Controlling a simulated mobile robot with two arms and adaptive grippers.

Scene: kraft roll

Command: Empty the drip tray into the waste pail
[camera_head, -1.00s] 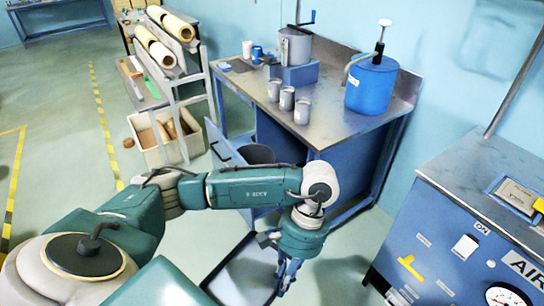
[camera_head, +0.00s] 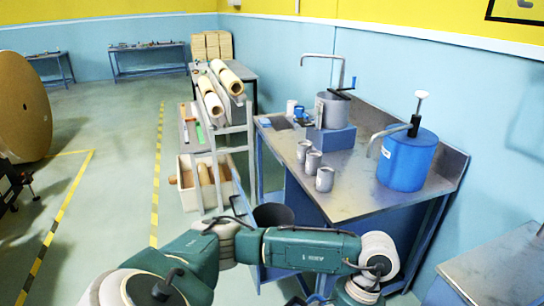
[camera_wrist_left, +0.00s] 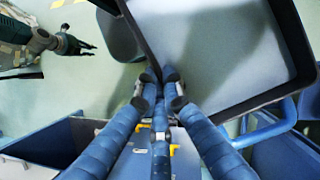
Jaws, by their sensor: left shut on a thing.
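The drip tray (camera_wrist_left: 215,50) has a pale inside and a dark rim and fills the upper right of the left wrist view. My left gripper (camera_wrist_left: 160,82) is shut on its near rim, the blue fingers meeting at a corner. I cannot tell whether liquid lies in the tray. The waste pail (camera_head: 272,214), dark grey, stands on the floor beside the blue bench in the head view, partly behind my left arm. A dark rounded shape left of the tray in the left wrist view looks like the pail (camera_wrist_left: 118,38). My right gripper (camera_wrist_left: 92,48) shows there with fingers apart, empty.
The steel-topped bench (camera_head: 350,192) carries several grey cups, a pot on a blue block and a blue pump tank (camera_head: 406,160). A rack of paper rolls (camera_head: 222,130) and a bin (camera_head: 205,183) stand left. Open floor lies left of the rack.

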